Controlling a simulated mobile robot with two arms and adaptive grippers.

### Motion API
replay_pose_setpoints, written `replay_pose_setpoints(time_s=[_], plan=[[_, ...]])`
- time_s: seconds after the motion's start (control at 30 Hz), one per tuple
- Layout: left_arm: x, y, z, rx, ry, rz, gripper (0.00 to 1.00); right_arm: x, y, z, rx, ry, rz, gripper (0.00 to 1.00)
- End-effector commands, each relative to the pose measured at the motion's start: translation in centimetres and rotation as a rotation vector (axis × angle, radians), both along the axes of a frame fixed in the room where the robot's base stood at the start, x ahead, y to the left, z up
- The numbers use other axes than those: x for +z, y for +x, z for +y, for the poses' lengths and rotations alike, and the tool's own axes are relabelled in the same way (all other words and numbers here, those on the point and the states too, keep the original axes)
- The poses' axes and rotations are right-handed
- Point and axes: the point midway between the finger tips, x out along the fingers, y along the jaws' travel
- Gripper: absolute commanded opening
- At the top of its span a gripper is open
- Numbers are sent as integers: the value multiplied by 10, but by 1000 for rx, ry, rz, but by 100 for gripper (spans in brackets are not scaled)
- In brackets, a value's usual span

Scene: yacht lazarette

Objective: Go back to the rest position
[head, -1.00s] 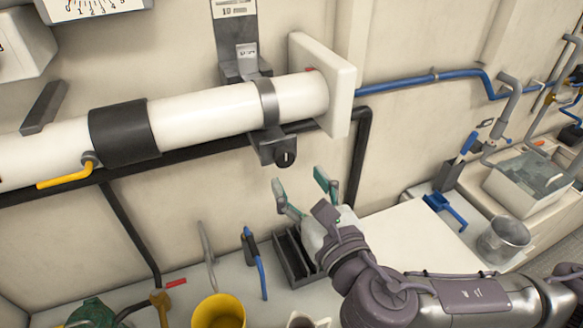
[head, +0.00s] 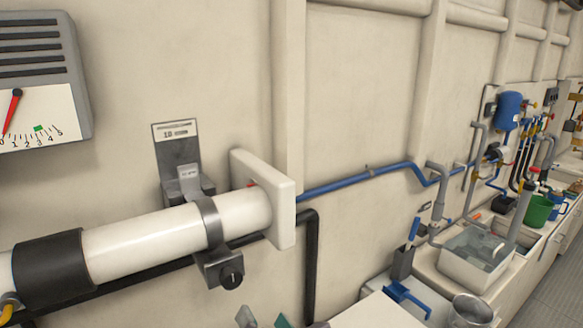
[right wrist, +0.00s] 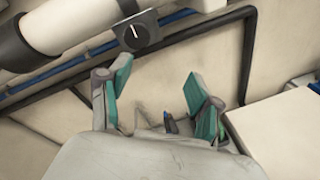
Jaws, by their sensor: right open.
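My right gripper (right wrist: 160,100) is open and empty in the right wrist view, its two green-padded fingers spread apart. The tips of its fingers (head: 264,318) just show at the bottom edge of the head view, below the clamp on the white pipe. A black clamp knob (right wrist: 134,32) is beyond the fingers in the wrist view and does not touch them. My left gripper is in neither view.
A thick white pipe (head: 150,244) with a black sleeve (head: 52,272) runs along the wall. A thin blue pipe (head: 345,184) continues right. A sink basin (head: 470,258), a blue scoop (head: 406,298) and a metal cup (head: 470,312) are at the right.

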Motion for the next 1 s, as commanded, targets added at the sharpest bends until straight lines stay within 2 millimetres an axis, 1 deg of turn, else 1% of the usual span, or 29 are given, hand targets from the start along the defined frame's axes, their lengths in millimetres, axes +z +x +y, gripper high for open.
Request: replay_pose_setpoints(time_s=[0.03, 0.1, 0.17, 0.27, 0.37, 0.4, 0.47, 0.5, 0.57, 0.6, 0.7, 0.8, 1.0], plan=[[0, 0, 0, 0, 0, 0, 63, -11, 0, -7, -50, 124, 122, 64], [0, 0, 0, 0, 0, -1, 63, -26, 2, -20, -131, 291, 276, 64], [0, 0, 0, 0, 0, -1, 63, -41, 2, -31, -209, 431, 405, 64], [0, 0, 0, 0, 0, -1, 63, -70, 0, -55, -363, 662, 606, 64], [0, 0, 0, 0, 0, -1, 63, -104, -8, -83, -546, 885, 788, 64], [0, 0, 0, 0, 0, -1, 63, -119, -13, -95, -630, 971, 854, 64], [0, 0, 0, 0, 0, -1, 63, -143, -23, -114, -761, 1099, 942, 64], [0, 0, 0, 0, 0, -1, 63, -159, -32, -127, -856, 1181, 997, 64], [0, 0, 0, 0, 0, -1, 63, -182, -47, -146, -1000, 1297, 1061, 64], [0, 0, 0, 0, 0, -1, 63, -196, -58, -158, -1095, 1368, 1093, 64], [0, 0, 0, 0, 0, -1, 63, -225, -86, -185, -1307, 1512, 1138, 64], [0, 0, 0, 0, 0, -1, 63, -246, -112, -206, -1487, 1618, 1148, 64], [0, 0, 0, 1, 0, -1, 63, -277, -163, -241, -1799, 1773, 1109, 64]])
